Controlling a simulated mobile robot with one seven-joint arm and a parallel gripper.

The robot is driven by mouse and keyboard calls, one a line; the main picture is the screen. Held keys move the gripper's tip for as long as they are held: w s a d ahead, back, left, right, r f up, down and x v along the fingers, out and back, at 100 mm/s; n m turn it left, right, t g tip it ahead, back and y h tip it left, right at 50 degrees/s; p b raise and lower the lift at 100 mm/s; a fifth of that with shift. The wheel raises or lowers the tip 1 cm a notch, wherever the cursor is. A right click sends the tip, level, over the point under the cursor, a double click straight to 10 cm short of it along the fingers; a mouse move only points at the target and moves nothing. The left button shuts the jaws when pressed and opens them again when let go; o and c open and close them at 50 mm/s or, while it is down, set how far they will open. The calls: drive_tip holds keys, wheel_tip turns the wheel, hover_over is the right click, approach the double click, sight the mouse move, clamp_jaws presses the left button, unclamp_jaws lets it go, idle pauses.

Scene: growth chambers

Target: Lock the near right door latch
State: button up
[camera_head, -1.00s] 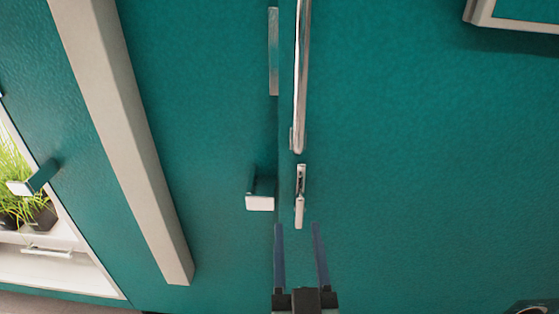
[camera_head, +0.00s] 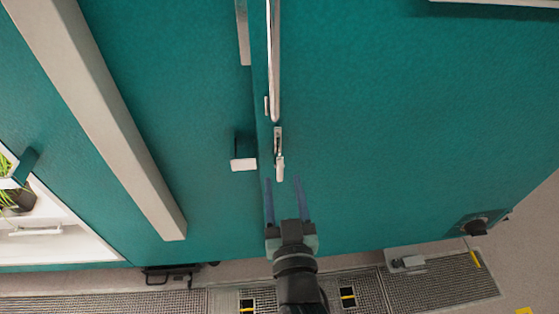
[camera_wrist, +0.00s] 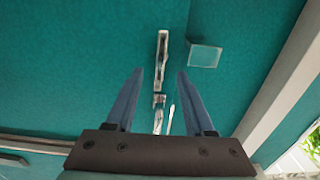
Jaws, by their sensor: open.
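The small metal latch (camera_head: 279,155) is on the teal door, just below the lower end of a long metal handle (camera_head: 274,60). It lies upright in line with the handle, and a pale-faced catch block (camera_head: 244,152) stands to its left. My gripper (camera_head: 283,179) is open and empty, with its two blue fingers spread and their tips at the latch's lower end. In the wrist view the latch (camera_wrist: 161,60) shows between and beyond the fingertips (camera_wrist: 161,72), with the catch block (camera_wrist: 205,55) to the right. I cannot tell whether the fingers touch the latch.
A pale beam (camera_head: 105,120) runs down the chamber front at left, beside a lit window with plants (camera_head: 18,200). A dark knob (camera_head: 477,227) is at lower right. Floor grating (camera_head: 440,287) lies below. The teal door right of the latch is clear.

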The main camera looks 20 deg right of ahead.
sight(280, 168)
drive_tip(key=shift+x, duration=3.2)
drive_tip(key=shift+c, duration=0.2)
clamp_jaws()
